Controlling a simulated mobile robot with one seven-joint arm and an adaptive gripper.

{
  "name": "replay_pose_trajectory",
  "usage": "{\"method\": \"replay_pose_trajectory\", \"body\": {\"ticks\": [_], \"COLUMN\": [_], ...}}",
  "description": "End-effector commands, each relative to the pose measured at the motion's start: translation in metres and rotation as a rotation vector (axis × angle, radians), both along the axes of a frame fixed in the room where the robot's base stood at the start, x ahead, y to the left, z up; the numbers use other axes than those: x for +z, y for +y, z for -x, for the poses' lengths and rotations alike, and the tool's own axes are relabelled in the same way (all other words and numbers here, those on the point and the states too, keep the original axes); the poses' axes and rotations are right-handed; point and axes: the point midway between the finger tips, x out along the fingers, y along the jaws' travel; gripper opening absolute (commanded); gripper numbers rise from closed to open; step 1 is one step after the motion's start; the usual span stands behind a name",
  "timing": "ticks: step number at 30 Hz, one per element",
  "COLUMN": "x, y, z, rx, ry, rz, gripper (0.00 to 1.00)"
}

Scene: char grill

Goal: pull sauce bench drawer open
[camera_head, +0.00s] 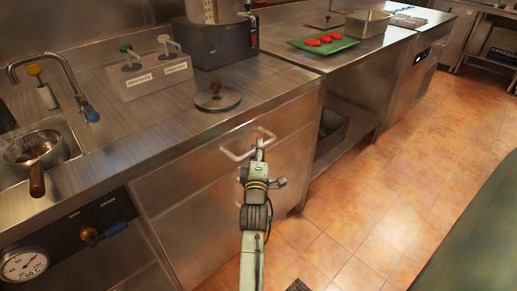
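The sauce bench (172,112) is a stainless steel counter with a drawer front (290,122) below its top edge. The drawer has a pale metal bar handle (233,154) and looks closed, its front flush with the bench face. My gripper (260,144) reaches up from the bottom of the picture, and its tip overlaps the right part of the handle. I see the gripper from behind, so its fingers are small and partly hidden. I cannot tell whether they are open, shut or touching the handle.
A sauce pump holder (150,82) and a round metal press (217,98) stand on the bench. A sink with a pan (35,148) is at left. A green tray (323,44) with red slices lies on the right counter. The tiled floor (400,200) at right is clear.

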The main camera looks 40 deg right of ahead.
Motion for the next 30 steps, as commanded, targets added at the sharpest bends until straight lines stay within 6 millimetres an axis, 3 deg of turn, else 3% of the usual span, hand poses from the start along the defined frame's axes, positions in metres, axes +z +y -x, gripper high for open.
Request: {"method": "replay_pose_trajectory", "body": {"ticks": [8,30], "x": [0.0001,-0.0003], "y": [0.0001,0.0001], "z": [0.0001,0.0002], "rx": [0.0,0.0], "ry": [0.0,0.001], "rz": [0.0,0.002], "gripper": [0.0,0.0]}}
